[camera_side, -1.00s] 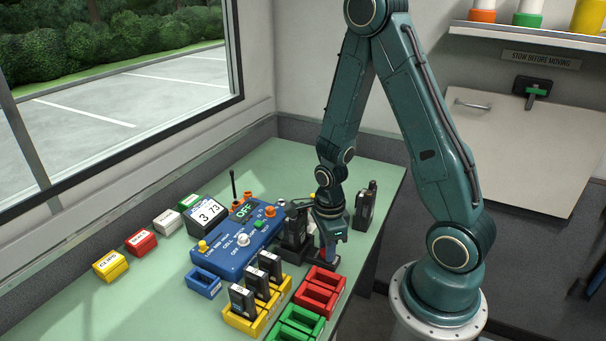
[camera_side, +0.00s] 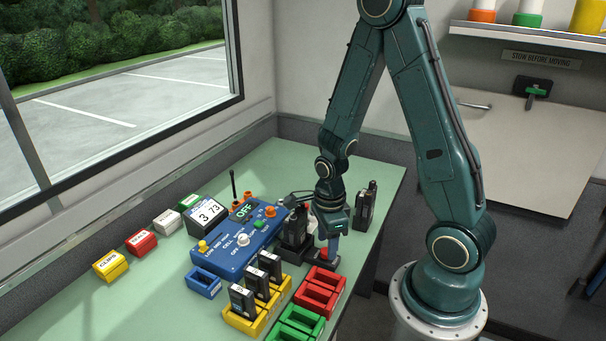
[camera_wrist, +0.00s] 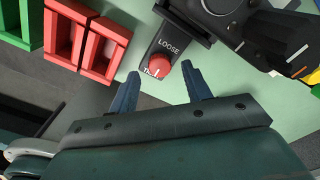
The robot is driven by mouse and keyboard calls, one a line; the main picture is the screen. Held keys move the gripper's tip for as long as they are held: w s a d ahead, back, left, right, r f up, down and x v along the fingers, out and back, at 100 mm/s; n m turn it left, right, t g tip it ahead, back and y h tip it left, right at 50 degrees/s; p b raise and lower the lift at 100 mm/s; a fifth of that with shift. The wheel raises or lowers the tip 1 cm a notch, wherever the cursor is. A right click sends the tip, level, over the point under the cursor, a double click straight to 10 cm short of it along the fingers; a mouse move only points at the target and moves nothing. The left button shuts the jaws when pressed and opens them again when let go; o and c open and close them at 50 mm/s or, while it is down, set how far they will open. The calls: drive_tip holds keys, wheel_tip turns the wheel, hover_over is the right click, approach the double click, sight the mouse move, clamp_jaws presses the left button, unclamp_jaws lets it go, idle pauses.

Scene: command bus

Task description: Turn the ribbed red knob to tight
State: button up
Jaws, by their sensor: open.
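The red knob (camera_wrist: 159,67) sits at the end of a black plate (camera_wrist: 168,46) in the wrist view. The plate reads LOOSE at the top, and a partly covered word starting with T shows beside the knob. A white line on the knob points toward that lower word. My gripper (camera_wrist: 161,80) is open, with one blue finger on each side of the knob and visible gaps to it.
Red trays (camera_side: 319,292) and green trays (camera_side: 296,324) stand nearby. A yellow rack (camera_side: 240,320) holds black packs. The blue box (camera_side: 236,247) and a black radio (camera_side: 364,208) are close to my gripper. The bench's right edge lies close by.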

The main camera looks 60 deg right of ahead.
wheel_tip(320, 180, up, 12)
idle(0.8)
idle(0.3)
wheel_tip(320, 180, up, 8)
drive_tip(key=n+t, duration=0.3)
drive_tip(key=n, duration=0.9)
hover_over(326, 252)
drive_tip(key=s+a, duration=0.2)
drive_tip(key=a, duration=0.2)
drive_tip(key=s+a+r+n+t, duration=0.2)
drive_tip(key=s+r+n, duration=0.3)
drive_tip(key=n, duration=1)
drive_tip(key=shift+s+a+r+t, duration=0.3)
drive_tip(key=shift+a+r, duration=0.35)
drive_tip(key=shift+a, duration=0.1)
